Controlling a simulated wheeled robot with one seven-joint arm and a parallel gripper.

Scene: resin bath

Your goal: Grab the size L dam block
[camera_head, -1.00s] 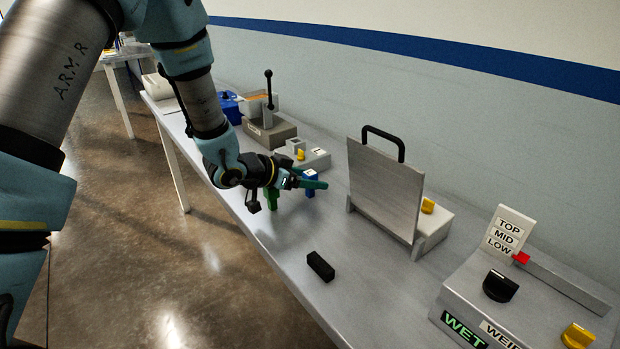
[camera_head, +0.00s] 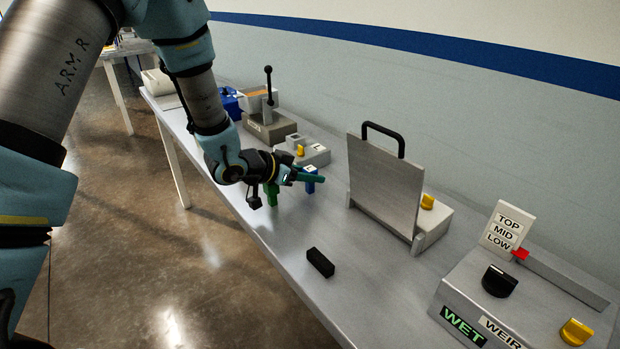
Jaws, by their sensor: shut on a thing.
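A blue block (camera_head: 310,184) with a pale label on its top stands at the far-middle of the bench. The letter on the label is too small to read surely. My gripper (camera_head: 311,178) is at this block, its teal fingers around its upper part, and it is shut on it. The fingers hide part of the block. The block's foot seems to be at the bench top, but I cannot tell whether it touches. A green block (camera_head: 271,194) stands just left, partly under my gripper.
A black block (camera_head: 320,263) lies near the bench's front edge. Right of my gripper stands a grey upright plate (camera_head: 384,190) with a black handle. Behind are a grey box with a yellow knob (camera_head: 301,150) and a lever unit (camera_head: 270,126). A weir panel (camera_head: 500,300) is at right.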

